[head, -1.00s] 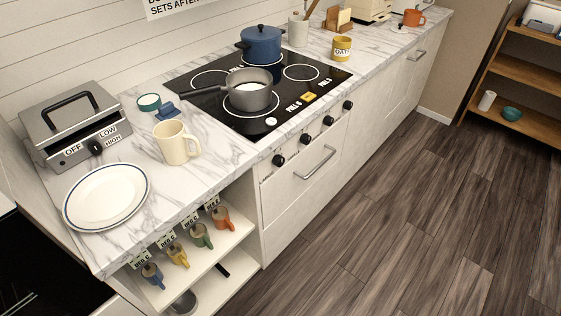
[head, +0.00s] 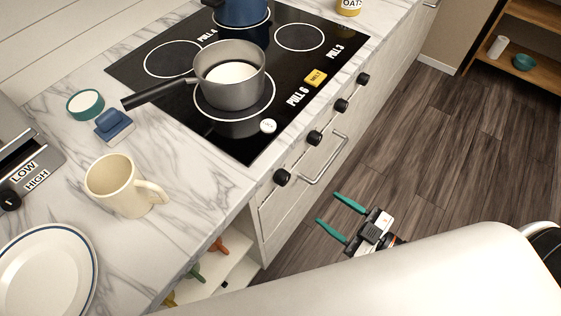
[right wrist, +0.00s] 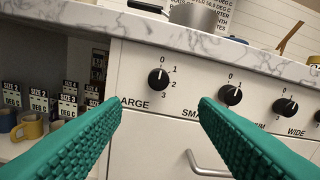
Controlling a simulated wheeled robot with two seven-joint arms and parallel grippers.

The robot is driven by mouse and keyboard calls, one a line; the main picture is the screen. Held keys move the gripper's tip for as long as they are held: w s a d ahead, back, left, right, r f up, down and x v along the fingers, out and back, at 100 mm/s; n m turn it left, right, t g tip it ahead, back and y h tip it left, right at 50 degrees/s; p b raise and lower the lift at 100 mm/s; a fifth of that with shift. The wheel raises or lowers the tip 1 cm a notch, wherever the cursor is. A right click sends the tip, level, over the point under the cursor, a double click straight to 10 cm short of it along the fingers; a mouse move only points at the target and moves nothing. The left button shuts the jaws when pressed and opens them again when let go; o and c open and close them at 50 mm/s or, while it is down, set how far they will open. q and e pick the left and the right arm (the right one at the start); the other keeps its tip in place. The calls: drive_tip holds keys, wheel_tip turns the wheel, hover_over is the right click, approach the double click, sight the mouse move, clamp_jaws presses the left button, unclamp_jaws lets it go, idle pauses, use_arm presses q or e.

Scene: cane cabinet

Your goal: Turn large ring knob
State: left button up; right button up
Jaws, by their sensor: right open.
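The large ring knob (head: 282,177) is the nearest black knob on the white front below the hob. In the right wrist view this knob (right wrist: 158,79) has marks 0 to 3 around it and the partly covered label "ARGE" below. Its pointer looks turned up toward 0. My right gripper (head: 326,208) is open and empty, out in front of the cabinet and apart from the knob. In the right wrist view its green fingers (right wrist: 160,104) spread either side of the knob's line, with the knob just above the gap. My left gripper is not in view.
Other knobs (head: 314,138) sit farther along the front, above a bar handle (head: 324,160). A grey pot (head: 230,80) of white liquid stands on the black hob (head: 150,100). A cream mug (head: 120,187) stands on the marble counter. The floor (head: 420,170) is clear.

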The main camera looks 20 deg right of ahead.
sight(287, 180)
drive_tip(key=x, duration=1.1)
drive_tip(key=shift+w+a+r, duration=0.15)
drive_tip(key=shift+a+r, duration=0.15)
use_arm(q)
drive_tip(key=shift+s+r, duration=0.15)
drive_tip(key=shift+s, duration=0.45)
use_arm(e)
drive_tip(key=c, duration=1)
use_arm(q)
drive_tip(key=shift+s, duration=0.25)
